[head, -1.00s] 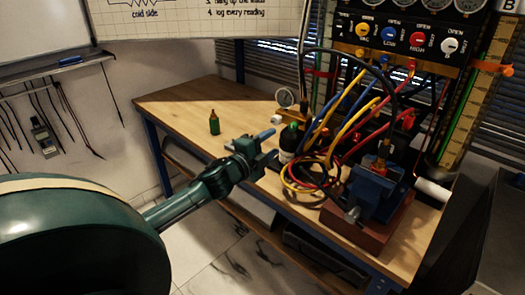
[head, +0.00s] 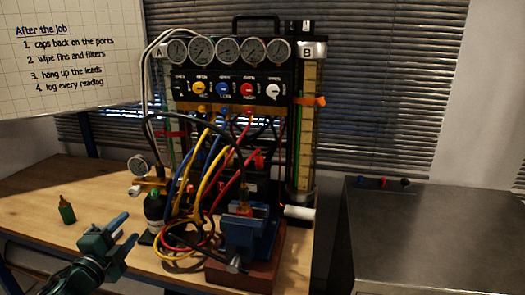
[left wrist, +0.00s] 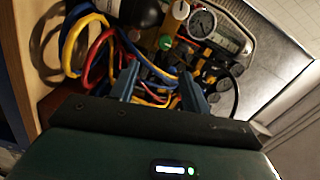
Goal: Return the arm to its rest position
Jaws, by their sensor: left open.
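My left gripper (head: 125,232) is open and empty at the front edge of the wooden bench (head: 105,185), low in the head view. In the left wrist view its two blue fingers (left wrist: 160,84) stand apart, with coloured hoses behind them. A dark bottle with a green cap (head: 153,206) stands to the right of the gripper, and a small green bottle (head: 66,211) stands to its left. The rest of my left arm is mostly cut off by the lower picture edge. My right gripper is not in view.
A gauge manifold panel (head: 230,90) with red, yellow and blue hoses (head: 208,175) stands behind. A blue vice (head: 247,236) on a reddish-brown block is right of the gripper. A grey cabinet (head: 435,225) stands at the right. The bench's left part is mostly clear.

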